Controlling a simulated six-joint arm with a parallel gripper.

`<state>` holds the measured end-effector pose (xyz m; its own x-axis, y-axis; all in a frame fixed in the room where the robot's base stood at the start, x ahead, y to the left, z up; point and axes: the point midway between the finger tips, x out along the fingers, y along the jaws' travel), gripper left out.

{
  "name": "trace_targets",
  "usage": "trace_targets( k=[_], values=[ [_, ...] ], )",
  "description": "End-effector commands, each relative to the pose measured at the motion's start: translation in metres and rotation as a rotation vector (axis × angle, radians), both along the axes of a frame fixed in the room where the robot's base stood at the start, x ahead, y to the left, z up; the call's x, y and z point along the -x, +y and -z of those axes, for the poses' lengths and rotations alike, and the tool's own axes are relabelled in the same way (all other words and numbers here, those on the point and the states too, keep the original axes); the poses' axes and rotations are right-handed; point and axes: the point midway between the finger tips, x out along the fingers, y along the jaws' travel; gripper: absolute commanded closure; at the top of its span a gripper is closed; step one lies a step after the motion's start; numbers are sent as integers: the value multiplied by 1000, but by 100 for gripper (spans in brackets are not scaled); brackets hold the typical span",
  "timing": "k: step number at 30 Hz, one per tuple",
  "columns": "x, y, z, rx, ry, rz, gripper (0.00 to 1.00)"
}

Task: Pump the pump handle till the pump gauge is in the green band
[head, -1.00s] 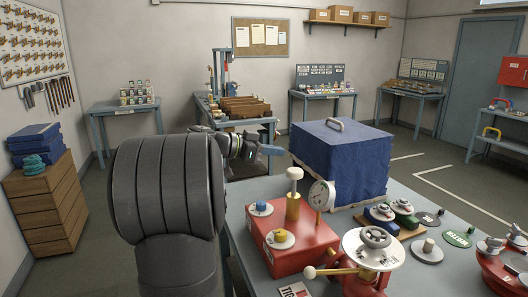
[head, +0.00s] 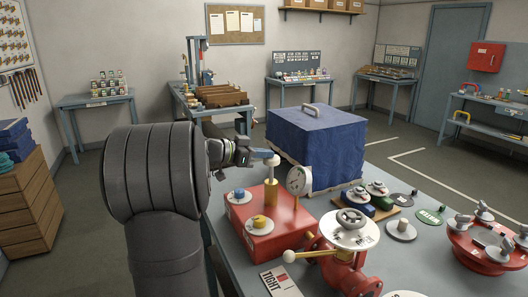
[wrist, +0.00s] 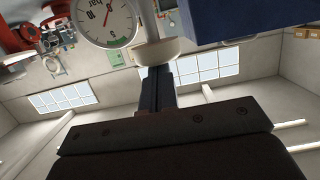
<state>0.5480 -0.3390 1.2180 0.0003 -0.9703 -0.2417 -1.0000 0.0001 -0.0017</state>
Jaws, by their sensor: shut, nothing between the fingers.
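The pump handle is a white knob (head: 271,161) on an upright brass cylinder, on a red pump base (head: 262,226). It also shows in the wrist view (wrist: 160,48). The round white pump gauge (head: 299,181) stands just right of the handle. In the wrist view the gauge (wrist: 103,20) shows "bar", numbers and a green band near its rim; I cannot make out the needle surely.
A blue covered box (head: 317,140) is behind. A red round stand (head: 480,248) is at right.

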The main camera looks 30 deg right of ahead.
Motion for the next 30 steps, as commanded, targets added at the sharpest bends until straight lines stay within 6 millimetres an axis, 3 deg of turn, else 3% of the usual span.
trace_targets(
  k=[6, 17, 23, 28, 30],
  values=[
    [0, 0, 37, -2, 5, 0, 100],
    [0, 0, 43, -4, 4, 0, 100],
    [0, 0, 32, -3, 1, 1, 100],
    [0, 0, -2, 0, -5, 0, 100],
    [-2, 20, -5, -1, 0, -6, 100]
  ],
)
